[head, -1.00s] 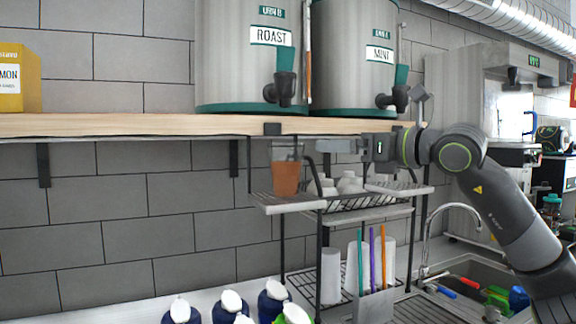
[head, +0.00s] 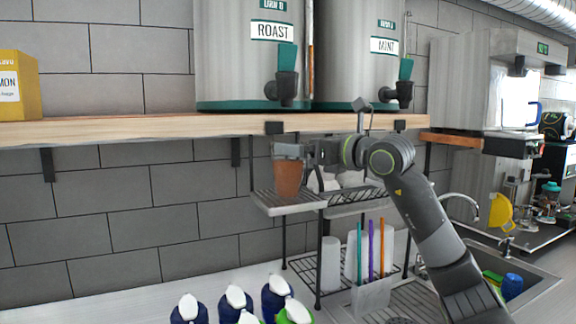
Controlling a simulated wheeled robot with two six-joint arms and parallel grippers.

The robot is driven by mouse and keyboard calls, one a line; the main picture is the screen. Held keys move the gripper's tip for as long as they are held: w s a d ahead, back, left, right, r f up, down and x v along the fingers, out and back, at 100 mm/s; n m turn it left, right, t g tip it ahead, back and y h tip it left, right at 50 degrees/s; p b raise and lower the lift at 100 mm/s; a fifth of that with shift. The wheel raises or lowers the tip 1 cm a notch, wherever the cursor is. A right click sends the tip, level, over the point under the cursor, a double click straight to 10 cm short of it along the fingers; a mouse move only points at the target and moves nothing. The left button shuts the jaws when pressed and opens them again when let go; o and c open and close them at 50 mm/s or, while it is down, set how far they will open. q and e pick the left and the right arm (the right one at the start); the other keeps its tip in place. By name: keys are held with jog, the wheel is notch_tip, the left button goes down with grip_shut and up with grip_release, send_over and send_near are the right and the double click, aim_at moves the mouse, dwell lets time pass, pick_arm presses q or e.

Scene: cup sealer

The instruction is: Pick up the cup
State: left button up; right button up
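The cup (head: 288,180) is reddish-brown in its lower part and stands upright at the left end of the upper wire rack (head: 300,206), below the wooden shelf. My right gripper (head: 291,151) comes in from the right at the height of the cup's upper part. A grey finger crosses in front of the cup there and hides its rim. Whether the fingers are closed on the cup cannot be seen. My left gripper is not in view.
The wooden shelf (head: 150,127) with two large urns lies just above the gripper. Whitish cups (head: 350,180) sit right of the cup on the rack. Straws (head: 371,250) stand below. Several white-capped bottles (head: 236,299) are at the front.

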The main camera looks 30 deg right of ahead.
jog(key=p+x, duration=0.3)
jog(key=x, duration=0.2)
jog(key=shift+a+p, duration=0.1)
jog(key=shift+p, duration=0.2)
jog(key=shift+s, duration=0.1)
jog(key=c, duration=1.7)
jog(key=shift+r, duration=0.15)
